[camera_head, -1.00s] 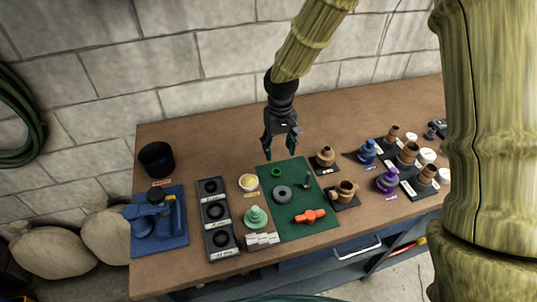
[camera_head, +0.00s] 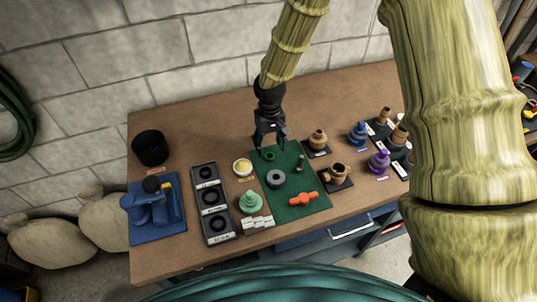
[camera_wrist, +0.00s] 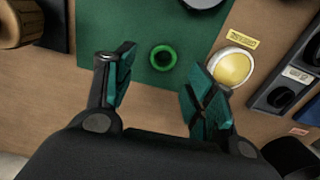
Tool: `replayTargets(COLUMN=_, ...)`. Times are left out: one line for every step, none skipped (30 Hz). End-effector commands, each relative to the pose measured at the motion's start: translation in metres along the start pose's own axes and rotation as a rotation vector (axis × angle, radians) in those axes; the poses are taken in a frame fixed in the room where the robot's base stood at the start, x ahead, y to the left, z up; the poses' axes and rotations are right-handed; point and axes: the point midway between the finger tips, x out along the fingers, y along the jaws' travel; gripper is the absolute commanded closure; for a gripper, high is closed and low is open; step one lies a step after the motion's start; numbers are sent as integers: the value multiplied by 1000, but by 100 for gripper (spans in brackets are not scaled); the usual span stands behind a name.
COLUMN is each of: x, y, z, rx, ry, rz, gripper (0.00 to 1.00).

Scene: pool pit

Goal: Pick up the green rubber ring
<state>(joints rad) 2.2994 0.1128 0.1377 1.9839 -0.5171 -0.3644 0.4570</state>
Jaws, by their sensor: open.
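The green rubber ring (camera_wrist: 163,58) lies flat on the dark green mat (camera_wrist: 150,83), near the mat's edge. In the wrist view it sits between and ahead of my open fingertips, touching neither. In the head view the ring (camera_head: 269,156) shows just below my gripper (camera_head: 270,142), on the upper left part of the mat (camera_head: 312,203). My gripper is open and empty; in the wrist view its two teal-padded fingers (camera_wrist: 163,76) stand wide apart. Its height above the mat is hard to tell.
On the mat are a grey ring (camera_head: 275,180) and an orange part (camera_head: 303,200). A yellow-filled dish (camera_wrist: 232,67) stands close beside the right finger. A dark tray of black rings (camera_head: 211,203) lies left, brown fittings (camera_head: 318,140) right. The wall is behind the table.

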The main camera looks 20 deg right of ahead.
Motion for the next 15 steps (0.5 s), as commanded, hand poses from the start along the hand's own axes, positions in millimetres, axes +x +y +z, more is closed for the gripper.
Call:
replayTargets(x=1, y=0, z=4, rx=-1, ry=-3, rz=1, gripper=45)
replayTargets(x=4, y=0, z=5, rx=-1, ry=-3, rz=1, gripper=45)
replayTargets(x=8, y=0, z=5, rx=-1, ry=-2, rz=1, gripper=45)
replayTargets(x=11, y=-1, z=5, rx=-1, ry=-2, rz=1, gripper=45)
replayTargets(x=14, y=-1, z=5, rx=-1, ry=-4, rz=1, gripper=45)
replayTargets(x=19, y=-1, z=6, rx=-1, ry=-6, rz=1, gripper=45)
replayTargets(x=23, y=-1, z=5, rx=-1, ry=-5, rz=1, gripper=45)
replayTargets(x=26, y=-1, z=4, rx=-1, ry=-5, rz=1, gripper=45)
replayTargets(x=30, y=-1, z=4, rx=-1, ry=-6, rz=0, gripper=45)
replayTargets(x=33, y=-2, z=3, rx=-1, ry=-5, rz=0, gripper=45)
replayTargets(x=35, y=-2, z=2, rx=-1, ry=-5, rz=0, gripper=45)
replayTargets(x=38, y=-2, z=2, rx=-1, ry=-5, rz=0, gripper=45)
replayTargets(x=39, y=-2, z=3, rx=-1, ry=-5, rz=0, gripper=45)
replayTargets(x=40, y=-2, z=3, rx=-1, ry=-5, rz=0, gripper=45)
replayTargets(x=42, y=-2, z=3, rx=-1, ry=-5, rz=0, gripper=45)
